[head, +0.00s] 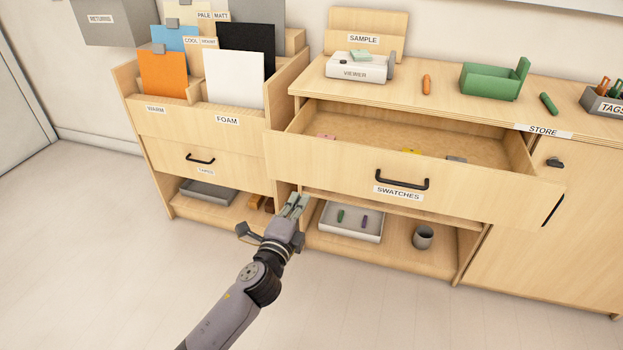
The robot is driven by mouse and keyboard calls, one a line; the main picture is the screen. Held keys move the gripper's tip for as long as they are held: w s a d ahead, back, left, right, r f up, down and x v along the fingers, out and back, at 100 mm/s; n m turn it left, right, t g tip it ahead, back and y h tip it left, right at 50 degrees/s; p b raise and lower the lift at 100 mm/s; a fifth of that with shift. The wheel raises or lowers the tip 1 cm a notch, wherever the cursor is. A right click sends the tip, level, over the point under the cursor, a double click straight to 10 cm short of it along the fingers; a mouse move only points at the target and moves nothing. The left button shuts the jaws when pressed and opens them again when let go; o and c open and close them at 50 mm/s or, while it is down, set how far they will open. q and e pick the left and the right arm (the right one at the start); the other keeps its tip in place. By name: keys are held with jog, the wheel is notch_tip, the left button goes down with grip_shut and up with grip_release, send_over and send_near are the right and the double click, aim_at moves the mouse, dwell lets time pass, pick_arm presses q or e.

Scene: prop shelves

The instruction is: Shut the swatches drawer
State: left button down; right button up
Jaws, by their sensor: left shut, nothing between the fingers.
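The swatches drawer (330,157) is pulled out from the wooden cabinet, with its inside showing. Its front bears a black bar handle (402,182) and a SWATCHES label. A pink piece (325,137), a yellow piece (411,152) and a grey piece (456,159) lie inside, partly hidden by the front panel. My left gripper (294,204) is shut and empty, below and left of the drawer front, apart from the handle. My right gripper is not in view.
Below the drawer, an open shelf holds a white tray (350,222) and a grey cup (423,237). The TAPES drawer (170,160) at left is closed. The top bears a viewer (357,68) and a green open box (490,82). The floor in front is clear.

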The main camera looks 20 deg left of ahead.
aim_at(316, 168)
pick_arm(q)
jog(key=w+b, duration=0.1)
jog(key=w, duration=0.9)
jog(key=shift+w, duration=0.75)
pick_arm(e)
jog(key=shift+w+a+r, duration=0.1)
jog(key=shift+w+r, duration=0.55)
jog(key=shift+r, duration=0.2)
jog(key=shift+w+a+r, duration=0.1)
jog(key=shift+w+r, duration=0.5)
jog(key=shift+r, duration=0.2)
pick_arm(q)
jog(key=shift+w, duration=0.1)
